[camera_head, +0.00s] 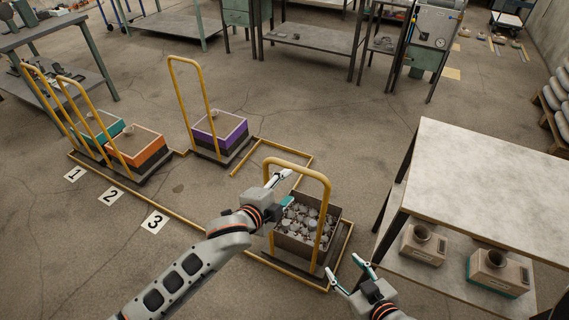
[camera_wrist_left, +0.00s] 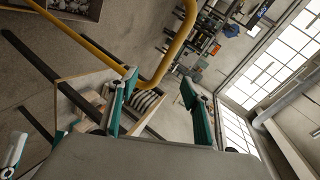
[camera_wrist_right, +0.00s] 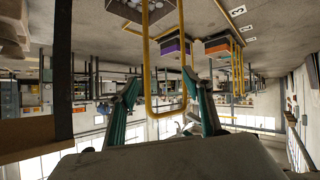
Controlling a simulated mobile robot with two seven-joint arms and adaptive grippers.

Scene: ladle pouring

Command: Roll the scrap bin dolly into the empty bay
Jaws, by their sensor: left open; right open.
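The scrap bin (camera_head: 290,243) is a dark box full of grey scrap pieces on a dolly with a yellow hoop handle (camera_head: 328,205), in the lower middle of the head view. My left gripper (camera_head: 284,188) is open near the handle's upper left part. In the left wrist view the handle (camera_wrist_left: 176,50) bends between its fingertips. My right gripper (camera_head: 350,276) is open, right of and below the handle. In the right wrist view the handle (camera_wrist_right: 148,70) shows between its fingers, apparently beyond them. A bare floor gap (camera_head: 205,190) lies between the purple-bin dolly and the scrap dolly, near sign 3 (camera_head: 155,222).
A yellow floor rail (camera_head: 180,214) runs along the bays. Dollies with teal (camera_head: 110,123), orange (camera_head: 150,157) and purple (camera_head: 237,131) bins stand left and behind. A grey table (camera_head: 490,180) with pots on its lower shelf stands close on the right.

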